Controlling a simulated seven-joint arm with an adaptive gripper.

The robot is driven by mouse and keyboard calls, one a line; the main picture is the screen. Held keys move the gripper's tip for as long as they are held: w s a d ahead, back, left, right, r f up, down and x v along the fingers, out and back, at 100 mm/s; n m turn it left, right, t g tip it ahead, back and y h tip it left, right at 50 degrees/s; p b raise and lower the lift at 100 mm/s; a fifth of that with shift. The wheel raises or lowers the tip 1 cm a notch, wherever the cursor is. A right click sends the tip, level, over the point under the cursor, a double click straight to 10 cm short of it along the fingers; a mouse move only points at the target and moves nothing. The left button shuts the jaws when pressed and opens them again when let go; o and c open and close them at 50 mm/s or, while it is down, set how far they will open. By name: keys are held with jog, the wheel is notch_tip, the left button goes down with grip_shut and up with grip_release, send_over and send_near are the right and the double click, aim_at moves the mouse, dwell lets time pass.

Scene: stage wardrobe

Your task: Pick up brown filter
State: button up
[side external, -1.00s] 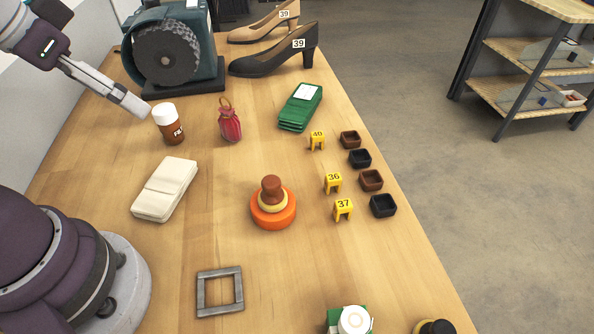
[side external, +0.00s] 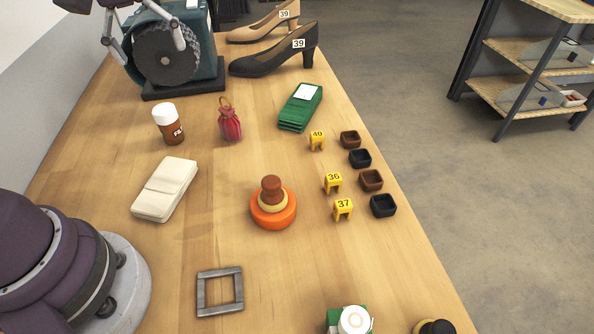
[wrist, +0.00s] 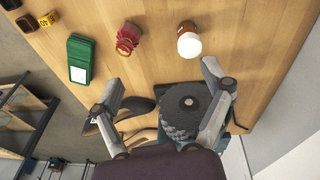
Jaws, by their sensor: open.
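No object is clearly a filter; the closest match is a brown bottle (side external: 171,131) with a white cap and partly readable lettering, standing upright near the left edge of the table. It also shows at the top of the wrist view (wrist: 189,43), seen mostly from its cap. My gripper (side external: 148,50) is open and empty at the upper left, in front of the grinding machine. In the wrist view its fingers (wrist: 163,80) are spread wide, with the bottle beyond them and apart from them.
The machine (side external: 168,52) with a dark wheel stands behind the bottle. A red pouch (side external: 230,124) is right of the bottle, a green stack (side external: 300,107) farther right, and a folded cream cloth (side external: 165,189) nearer. Two heeled shoes (side external: 272,61) stand at the back.

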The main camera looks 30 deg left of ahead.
aim_at(163, 108)
jog(key=w+a+f+n, duration=0.1)
jog(key=a+f+n, duration=0.1)
jog(key=a+f+n+g, duration=0.1)
jog(key=a+f+n, duration=0.1)
jog(key=w+a+f+n+g, duration=0.1)
jog(key=a+f+n, duration=0.1)
jog(key=a+f, duration=0.1)
jog(key=shift+w+h, duration=0.35)
jog(key=shift+h, duration=0.05)
jog(key=f, duration=1)
jog(key=shift+s+a+f, duration=0.1)
jog(key=shift+a+f, duration=0.15)
jog(key=shift+a, duration=0.15)
jog(key=c, duration=1.3)
jog(key=shift+r, duration=0.2)
